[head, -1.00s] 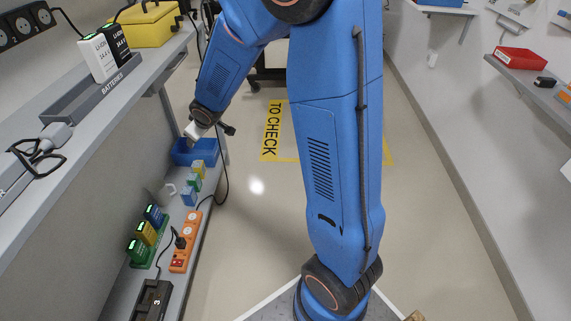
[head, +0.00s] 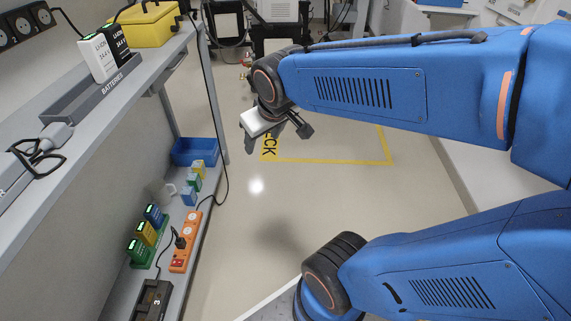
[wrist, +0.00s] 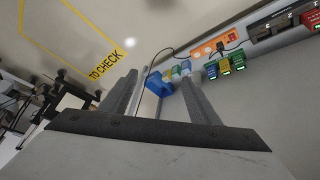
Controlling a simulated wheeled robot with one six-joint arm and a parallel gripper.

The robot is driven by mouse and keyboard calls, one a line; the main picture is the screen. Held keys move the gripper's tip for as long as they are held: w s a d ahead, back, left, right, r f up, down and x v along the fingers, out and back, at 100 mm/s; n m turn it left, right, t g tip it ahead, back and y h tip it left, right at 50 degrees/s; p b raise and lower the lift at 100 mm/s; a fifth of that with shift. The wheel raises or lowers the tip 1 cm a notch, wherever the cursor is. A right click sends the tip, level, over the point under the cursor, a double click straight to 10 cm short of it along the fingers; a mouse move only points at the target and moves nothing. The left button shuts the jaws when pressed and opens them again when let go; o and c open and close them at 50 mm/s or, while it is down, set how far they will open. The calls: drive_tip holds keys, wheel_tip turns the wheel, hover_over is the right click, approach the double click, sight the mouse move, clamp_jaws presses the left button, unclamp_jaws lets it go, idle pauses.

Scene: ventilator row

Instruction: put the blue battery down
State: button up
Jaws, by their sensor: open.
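My gripper (head: 279,142) is open and empty, held out over the aisle floor to the right of the lower shelf. Its two spread fingers also show in the wrist view (wrist: 160,90). A dark blue battery (head: 154,215) with a lit face stands at the far end of a green charger (head: 142,262) on the lower shelf, beside a yellow battery (head: 146,232) and a green one (head: 137,250). A lighter blue block (head: 188,196) stands farther along the shelf, near a green and a yellow block. I cannot tell which blue one is the task's.
A blue bin (head: 194,152) sits at the shelf's far end. An orange power strip (head: 185,242) with a cable lies along the shelf edge. The upper shelf (head: 75,150) overhangs on the left. The marked floor area (head: 330,145) is clear.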

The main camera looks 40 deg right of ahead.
drive_tip(key=s, duration=1.1)
drive_tip(key=shift+a+m+g+y, duration=0.4)
drive_tip(key=shift+a, duration=0.05)
